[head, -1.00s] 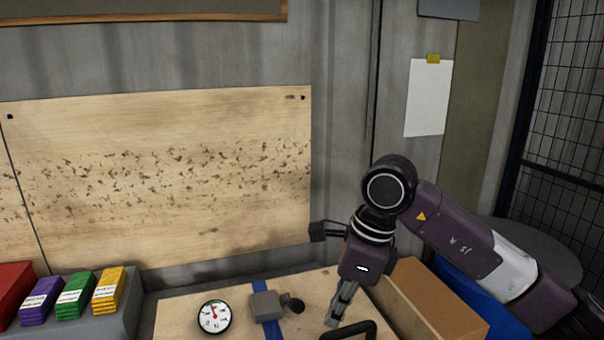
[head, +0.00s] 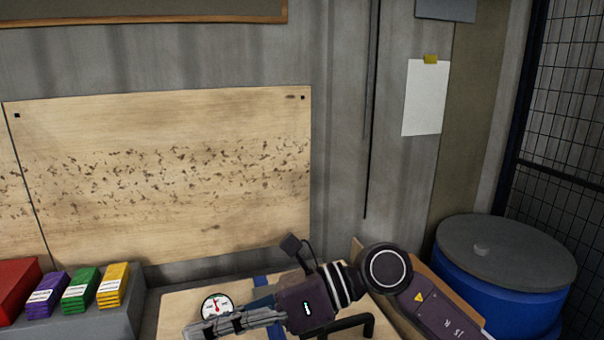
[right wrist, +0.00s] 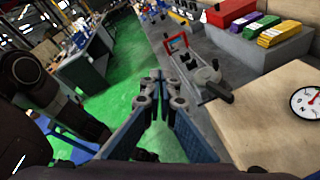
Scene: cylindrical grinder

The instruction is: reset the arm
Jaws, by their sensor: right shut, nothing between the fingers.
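My right gripper (head: 215,328) is in the head view at the bottom middle, with its fingers pointing left above the wooden bench top. It is shut and holds nothing. It also shows in the right wrist view (right wrist: 158,78), where the closed fingers stand over the green floor, left of the bench. My right arm comes in from the lower right and hides part of the bench. My left gripper is in neither view.
A round dial gauge (head: 216,306) lies on the wooden bench top (head: 175,305), close to the fingers. Purple, green and yellow packs (head: 80,290) sit on a grey ledge at left. A blue drum (head: 500,285) stands at right.

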